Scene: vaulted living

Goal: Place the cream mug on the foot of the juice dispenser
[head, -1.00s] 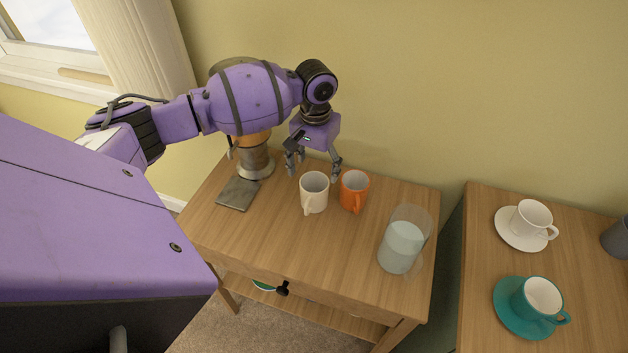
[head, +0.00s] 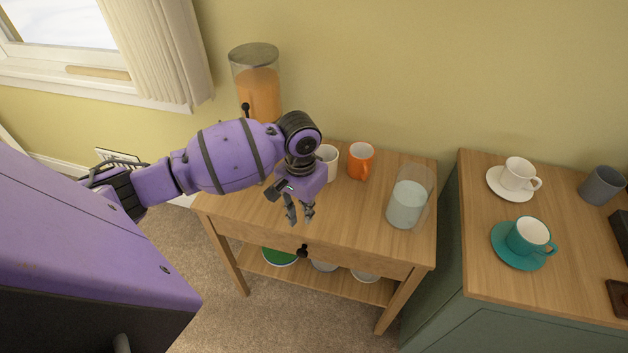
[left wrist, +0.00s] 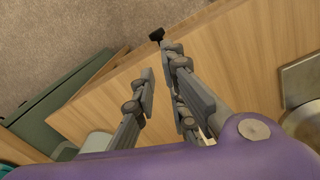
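The cream mug (head: 329,157) stands upright on the wooden side table, partly hidden behind my left gripper in the head view. The juice dispenser (head: 257,88) is a clear cylinder of orange juice at the table's back left. My arm hides its foot in the head view. A grey plate (left wrist: 298,82) at the right edge of the left wrist view looks like part of that foot. My left gripper (head: 300,214) points down, in front of the cream mug, over the table's front part. Its fingers are apart and nothing is between them. My right gripper is not in view.
An orange mug (head: 360,161) stands just right of the cream mug. A clear pitcher (head: 407,204) stands at the table's right end. A drawer knob (head: 302,251) sticks out in front. Cups on saucers stand on the cabinet (head: 480,255) at right.

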